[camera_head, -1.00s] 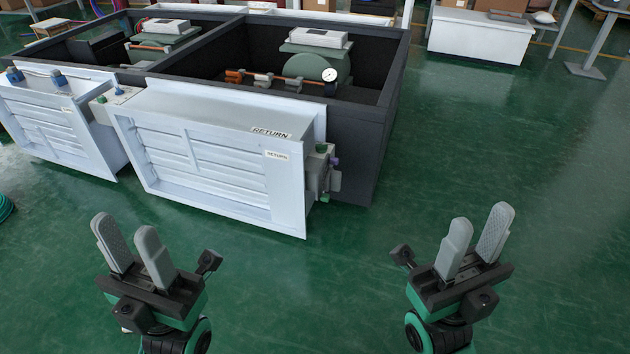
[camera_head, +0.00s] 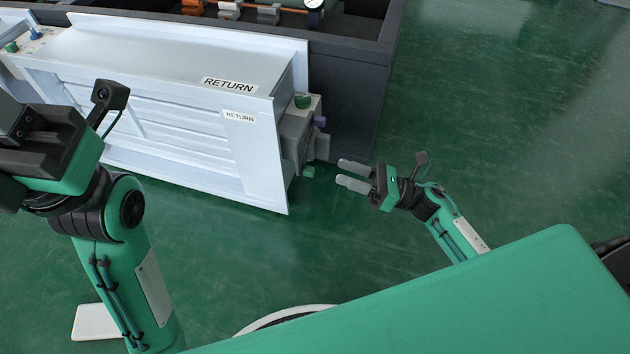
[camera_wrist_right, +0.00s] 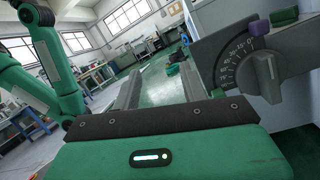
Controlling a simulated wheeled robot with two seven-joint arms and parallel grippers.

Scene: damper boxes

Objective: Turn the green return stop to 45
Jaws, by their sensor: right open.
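The white return box (camera_head: 170,60) carries "RETURN" labels. On its right side is a grey control unit (camera_head: 296,135) with a green knob (camera_head: 302,101) on top, a purple knob (camera_head: 319,121) and a second green piece (camera_head: 308,171) low down. My right gripper (camera_head: 346,173) is open and empty, to the right of the lower green piece and apart from it. In the right wrist view a dial with a number scale (camera_wrist_right: 236,62) and a grey lever (camera_wrist_right: 268,78) stand right of the fingers; its exact reading is too small to tell. My left gripper (camera_head: 30,140) is cut off at the left edge, fingertips hidden.
A dark-walled bay (camera_head: 345,85) stands behind the return box. The green floor (camera_head: 470,100) right of it is clear. A second panel with green and blue knobs (camera_head: 22,42) is at the upper left.

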